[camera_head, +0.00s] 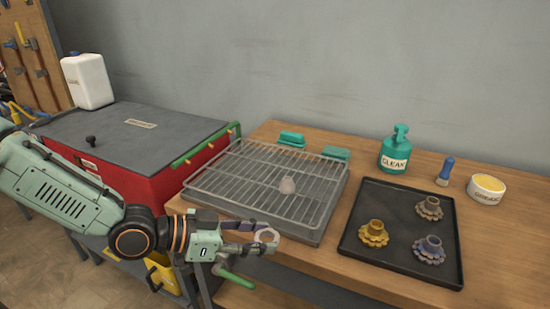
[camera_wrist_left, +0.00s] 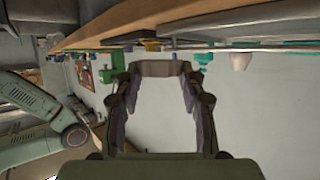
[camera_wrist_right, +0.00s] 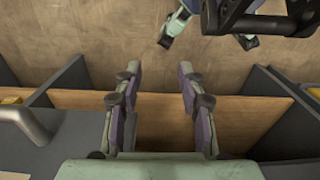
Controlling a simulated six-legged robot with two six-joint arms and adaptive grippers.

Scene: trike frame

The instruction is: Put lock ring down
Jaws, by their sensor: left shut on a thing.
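My left gripper (camera_head: 255,241) is shut on the pale lock ring (camera_head: 267,235) and holds it by the near edge of the wooden bench, in front of the wire rack (camera_head: 235,191). In the left wrist view, the fingertips (camera_wrist_left: 165,70) meet a dull flat piece that spans between them, likely the ring seen edge-on. The rack lies over a shallow grey tray, and a small pale pinkish cone-like part (camera_head: 287,185) stands on it. My right gripper (camera_wrist_right: 155,85) is open and empty in the right wrist view, out of sight in the head view.
A black tray (camera_head: 350,248) holds gold, blue-grey and brown toothed parts. Behind it stand a green CLEAN bottle (camera_head: 394,152), a blue-handled brush (camera_head: 445,172) and a grease tub (camera_head: 486,190). A red chest (camera_head: 160,187) adjoins the rack at left. Much of the rack is bare.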

